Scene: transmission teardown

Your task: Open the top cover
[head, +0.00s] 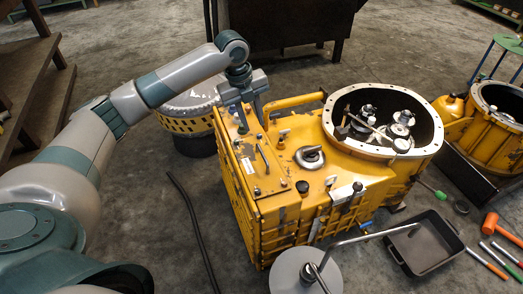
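The yellow transmission housing (350,190) stands on the floor in the middle of the head view. Its top cover (268,184) is the flat yellow panel on the left part of the top, with a thin bar handle and small bolts; it appears to lie flat and closed. My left gripper (253,124) points down over the far end of the cover. Its two fingers are spread, with no object seen between them. I cannot tell whether the fingertips touch the cover. My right gripper is not in view.
A round opening with metal parts (388,122) is right of the cover. A grey disc (300,272) with a bent rod stands in front. A black tray (424,246) and an orange mallet (499,229) lie at right. A dark bench (290,22) stands behind.

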